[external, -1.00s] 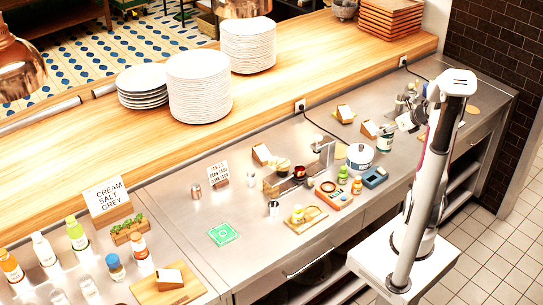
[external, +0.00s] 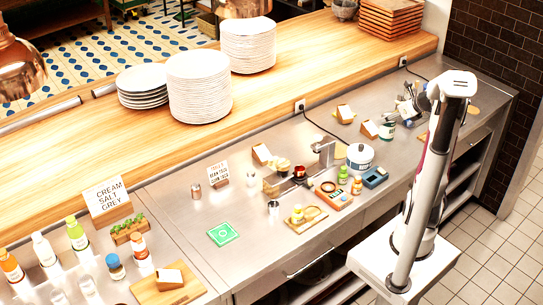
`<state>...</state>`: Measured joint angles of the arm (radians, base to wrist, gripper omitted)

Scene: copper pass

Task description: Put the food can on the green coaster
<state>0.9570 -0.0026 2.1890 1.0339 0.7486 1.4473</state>
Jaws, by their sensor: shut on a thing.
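The food can (external: 386,131), small with a pale and green label, shows at the right part of the steel counter. My gripper (external: 394,119) is at the can's upper side and shut on it; the fingers are small and partly hidden. The can looks upright and raised a little; the exact gap under it cannot be told. The green coaster (external: 222,234), a flat square with a white mark, lies bare on the steel counter left of centre, well away from the can.
Between can and coaster stand a white pot (external: 360,157), a blue box (external: 375,177), a red-brown tray (external: 334,196) with small bottles, a metal stand (external: 325,152) and a wooden board (external: 306,220). A metal cup (external: 273,208) is near the coaster. Steel around the coaster is clear.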

